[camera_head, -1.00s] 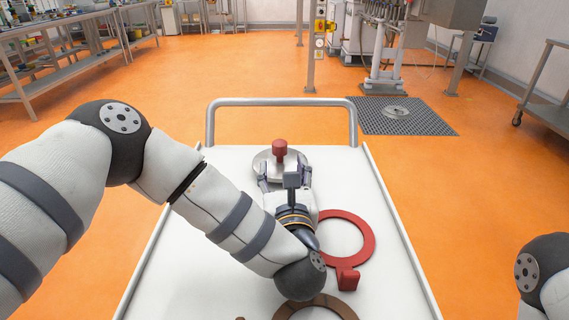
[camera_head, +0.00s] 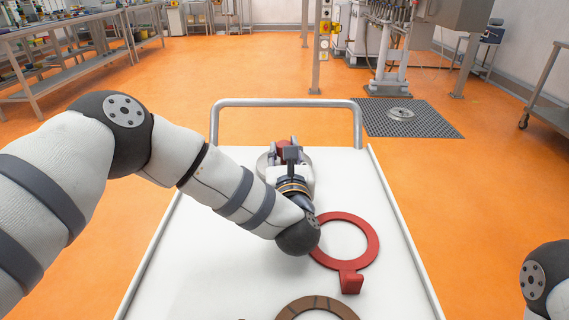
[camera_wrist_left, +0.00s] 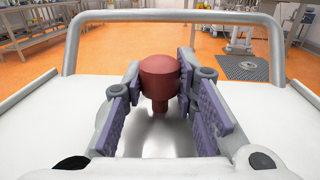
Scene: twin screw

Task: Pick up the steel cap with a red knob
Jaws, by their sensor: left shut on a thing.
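The steel cap (camera_head: 263,162) lies at the far end of the white cart top, mostly hidden behind my left gripper in the head view. Its red knob (camera_wrist_left: 159,82) stands upright between the fingers in the left wrist view, with the shiny cap (camera_wrist_left: 160,135) below it. My left gripper (camera_head: 286,147) reaches forward over the cap and is shut on the red knob, one finger on each side. It also shows in the left wrist view (camera_wrist_left: 159,90). The cap appears to rest on the cart. My right gripper is out of view.
A red ring with a tab (camera_head: 348,217) lies on the cart right of my left wrist. A brown ring (camera_head: 318,309) lies at the near edge. A metal rail (camera_head: 286,102) rises behind the cap. The cart's left front is clear.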

